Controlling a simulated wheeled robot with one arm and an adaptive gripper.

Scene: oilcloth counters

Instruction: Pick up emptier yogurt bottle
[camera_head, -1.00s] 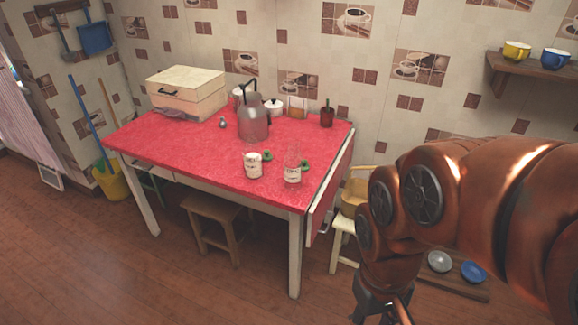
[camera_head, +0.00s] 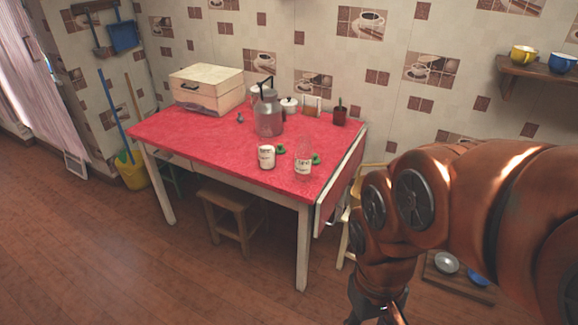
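Two glass yogurt bottles stand upright near the front right corner of the red-topped table (camera_head: 200,145). The left bottle (camera_head: 266,157) shows white contents behind its label. The right bottle (camera_head: 303,160) looks mostly clear, with white only around its low label, so it appears the emptier one. Small green things (camera_head: 316,159) lie beside the bottles. My gripper (camera_head: 378,316) is only partly in view at the bottom edge, low and to the right of the table, well apart from both bottles. Its fingertips are cut off.
A grey metal can (camera_head: 268,118), a pale box (camera_head: 206,88) and small jars stand farther back on the table. A wooden stool (camera_head: 230,200) is under it and a yellowish chair (camera_head: 372,175) at its right. The floor in front is clear.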

